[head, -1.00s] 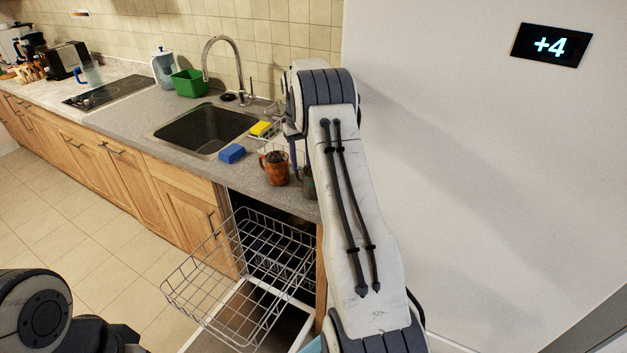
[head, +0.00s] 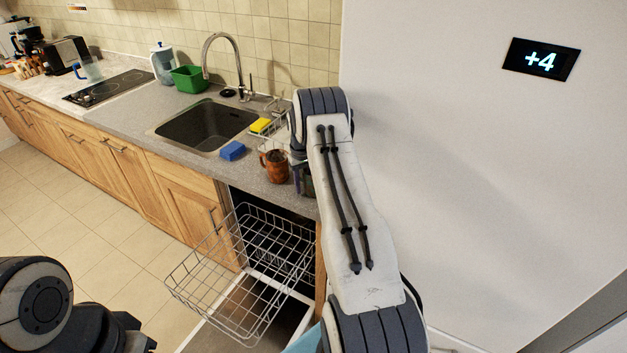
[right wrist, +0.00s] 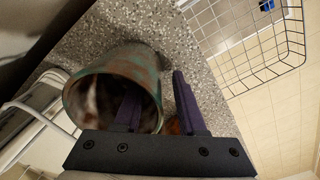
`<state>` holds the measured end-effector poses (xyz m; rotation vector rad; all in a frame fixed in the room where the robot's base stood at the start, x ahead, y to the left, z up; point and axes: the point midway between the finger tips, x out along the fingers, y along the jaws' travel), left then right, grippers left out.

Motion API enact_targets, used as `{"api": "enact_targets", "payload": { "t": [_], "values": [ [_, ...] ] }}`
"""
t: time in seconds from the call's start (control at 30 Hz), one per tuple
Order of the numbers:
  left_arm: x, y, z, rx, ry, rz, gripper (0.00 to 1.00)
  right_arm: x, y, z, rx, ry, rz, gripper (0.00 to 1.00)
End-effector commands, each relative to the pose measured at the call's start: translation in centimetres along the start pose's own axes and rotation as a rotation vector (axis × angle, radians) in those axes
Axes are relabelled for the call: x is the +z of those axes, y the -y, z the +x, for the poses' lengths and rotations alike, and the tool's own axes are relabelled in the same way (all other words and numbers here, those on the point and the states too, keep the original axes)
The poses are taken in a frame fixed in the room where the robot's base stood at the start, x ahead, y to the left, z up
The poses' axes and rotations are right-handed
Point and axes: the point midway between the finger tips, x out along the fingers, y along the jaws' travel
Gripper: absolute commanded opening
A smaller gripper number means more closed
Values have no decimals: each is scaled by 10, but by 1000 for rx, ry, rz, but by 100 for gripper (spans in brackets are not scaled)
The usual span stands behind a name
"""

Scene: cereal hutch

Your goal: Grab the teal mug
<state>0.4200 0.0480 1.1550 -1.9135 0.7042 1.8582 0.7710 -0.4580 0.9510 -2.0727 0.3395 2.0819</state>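The teal mug, mottled teal and brown, shows large in the right wrist view (right wrist: 148,62), its mouth facing the camera. In the head view the mug (head: 308,184) is a dark greenish sliver at the counter's end, mostly hidden by my right arm. My right gripper (right wrist: 155,80) is open, with purple fingers. One finger reaches into the mug's mouth and the other is outside, so the wall lies between them with a gap on the outer side. The gripper (head: 298,179) is partly hidden in the head view. My left arm shows at lower left, but its gripper does not.
An orange-brown mug (head: 275,168) stands just left of the teal mug. A blue sponge (head: 232,151), a yellow sponge (head: 260,125) and the sink (head: 205,126) lie beyond. An open dishwasher's wire rack (head: 235,275) juts out below the counter. A white wall (head: 480,170) borders the right.

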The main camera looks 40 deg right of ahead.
Motion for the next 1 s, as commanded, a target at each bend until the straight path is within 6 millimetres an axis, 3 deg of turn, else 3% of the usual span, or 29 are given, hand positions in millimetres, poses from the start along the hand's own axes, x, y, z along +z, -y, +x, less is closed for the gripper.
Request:
{"api": "enact_targets", "payload": {
  "t": [0.03, 0.13, 0.17, 1.0],
  "values": [
    [0, 0, 0, 0, 0, 0, 50, 0, 0, 0, 0, 0, 0, 40],
    [0, 0, 0, 0, 0, 0, 50, 0, 0, 0, 0, 0, 0, 2],
    [0, 0, 0, 0, 0, 0, 50, 0, 0, 0, 0, 0, 0, 0],
    [0, 0, 0, 0, 0, 0, 50, 0, 0, -1, 0, -1, 0, 0]
  ]
}}
